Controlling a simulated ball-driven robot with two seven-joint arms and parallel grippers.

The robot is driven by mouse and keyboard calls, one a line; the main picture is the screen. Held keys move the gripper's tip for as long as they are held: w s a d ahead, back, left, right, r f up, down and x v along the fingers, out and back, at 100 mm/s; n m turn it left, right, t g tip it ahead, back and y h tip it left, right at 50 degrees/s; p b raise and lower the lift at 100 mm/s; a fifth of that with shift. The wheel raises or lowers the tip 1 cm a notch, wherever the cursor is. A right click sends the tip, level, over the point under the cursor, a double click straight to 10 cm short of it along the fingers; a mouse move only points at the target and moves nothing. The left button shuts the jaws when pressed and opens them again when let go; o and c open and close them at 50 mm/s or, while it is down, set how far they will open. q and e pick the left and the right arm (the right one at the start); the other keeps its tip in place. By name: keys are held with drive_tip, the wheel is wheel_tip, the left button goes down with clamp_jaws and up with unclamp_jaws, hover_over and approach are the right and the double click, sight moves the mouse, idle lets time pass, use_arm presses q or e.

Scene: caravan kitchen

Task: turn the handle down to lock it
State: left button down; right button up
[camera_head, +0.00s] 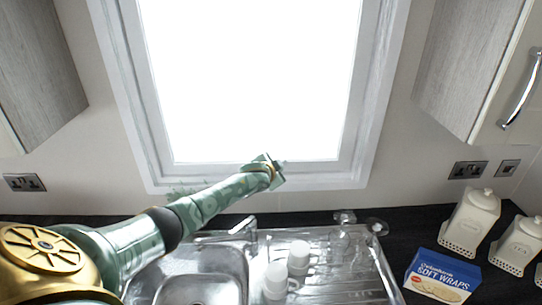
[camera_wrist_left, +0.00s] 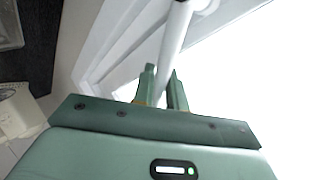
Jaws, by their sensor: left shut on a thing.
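The window handle (camera_wrist_left: 176,42) is a white bar in the left wrist view. It runs from the top edge of that view down to my left gripper (camera_wrist_left: 164,88), which is shut on it with one finger on each side. In the head view my left gripper (camera_head: 272,168) is at the lower frame of the window (camera_head: 250,80), a little right of its middle. There the gripper hides most of the handle, so I cannot tell its angle from that view. My right gripper is not in view.
Below the window are a steel sink (camera_head: 205,287) with a tap (camera_head: 245,228), white cups (camera_head: 299,254) and upturned glasses (camera_head: 345,217). A blue wraps box (camera_head: 441,277) and white canisters (camera_head: 470,223) stand at the right. Wall cabinets flank the window.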

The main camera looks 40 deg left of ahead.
use_arm(q)
drive_tip(key=shift+w+d+f+m+g+y, duration=0.3)
drive_tip(key=shift+d+f+m+g+y, duration=0.1)
drive_tip(key=shift+f+m+g, duration=0.2)
drive_tip(key=f+m+g+y, duration=0.1)
drive_tip(key=f+m+g+b, duration=0.1)
drive_tip(key=f, duration=0.1)
drive_tip(key=d+f+m+y+b, duration=0.1)
drive_tip(key=shift+w+f+g+y, duration=0.2)
drive_tip(key=shift+w+g+y, duration=0.1)
drive_tip(key=shift+g, duration=0.1)
drive_tip(key=shift+s+a+f, duration=0.1)
drive_tip(key=c, duration=1.6)
unclamp_jaws()
drive_tip(key=shift+o, duration=0.5)
